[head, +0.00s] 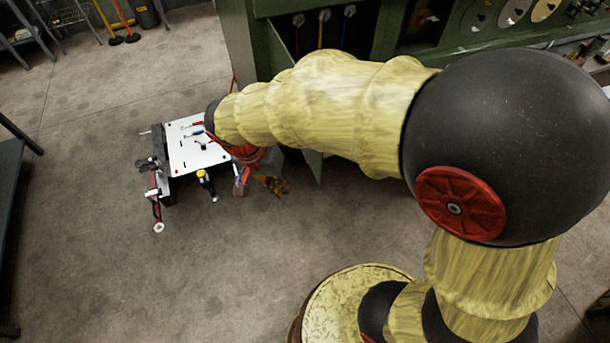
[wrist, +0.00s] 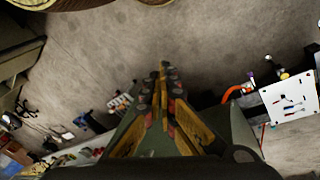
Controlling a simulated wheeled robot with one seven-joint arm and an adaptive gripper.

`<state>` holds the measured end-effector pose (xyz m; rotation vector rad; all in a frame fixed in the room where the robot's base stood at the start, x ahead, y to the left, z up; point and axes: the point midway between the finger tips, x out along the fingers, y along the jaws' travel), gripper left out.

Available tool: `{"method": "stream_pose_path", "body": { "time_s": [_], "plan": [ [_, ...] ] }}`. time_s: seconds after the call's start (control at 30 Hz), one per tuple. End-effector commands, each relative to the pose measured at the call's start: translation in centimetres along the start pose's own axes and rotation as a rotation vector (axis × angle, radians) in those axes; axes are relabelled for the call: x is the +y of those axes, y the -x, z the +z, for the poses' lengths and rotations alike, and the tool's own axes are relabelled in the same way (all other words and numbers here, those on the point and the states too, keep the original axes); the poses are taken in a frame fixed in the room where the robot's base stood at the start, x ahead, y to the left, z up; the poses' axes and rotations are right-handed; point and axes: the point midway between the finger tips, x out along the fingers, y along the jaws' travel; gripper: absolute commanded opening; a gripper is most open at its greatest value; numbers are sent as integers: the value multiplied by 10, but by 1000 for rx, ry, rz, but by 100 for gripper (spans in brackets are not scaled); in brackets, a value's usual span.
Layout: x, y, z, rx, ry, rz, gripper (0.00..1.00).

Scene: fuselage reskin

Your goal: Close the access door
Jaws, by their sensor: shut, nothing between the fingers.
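A green structure (head: 400,55) stands along the top right of the head view. It has an open dark compartment (head: 335,40) with red, yellow and blue lines hanging inside. A thin green panel edge (head: 315,165) shows below my arm; it may be the access door, but my arm hides most of it. My gripper (head: 278,186) is left of that edge in the head view, small and partly hidden by my wrist. In the wrist view my gripper (wrist: 163,75) is shut and empty, with a green panel (wrist: 243,130) behind it. I cannot tell whether they touch.
A white-topped tool cart (head: 195,150) stands left of my gripper; it also shows at right in the wrist view (wrist: 289,98). A dark bench (head: 10,200) is at the left edge. The floor (head: 130,270) between is clear.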

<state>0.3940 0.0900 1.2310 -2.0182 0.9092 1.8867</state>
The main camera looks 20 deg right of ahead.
Motion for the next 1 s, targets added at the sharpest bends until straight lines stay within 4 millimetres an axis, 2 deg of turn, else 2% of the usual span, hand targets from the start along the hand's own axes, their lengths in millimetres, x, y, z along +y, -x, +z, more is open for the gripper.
{"method": "stream_pose_path", "body": {
  "time_s": [0.13,0.27,0.43,0.6,0.73,1.0],
  "plan": [
    [-8,-3,-16,37,-308,38,0],
    [-10,6,-30,77,-582,31,0],
    [-6,8,-34,99,-840,31,0],
    [-6,7,-34,102,-951,28,0],
    [-4,-1,-34,102,-962,30,0],
    [0,-48,-37,101,-960,33,0]
  ]
}}
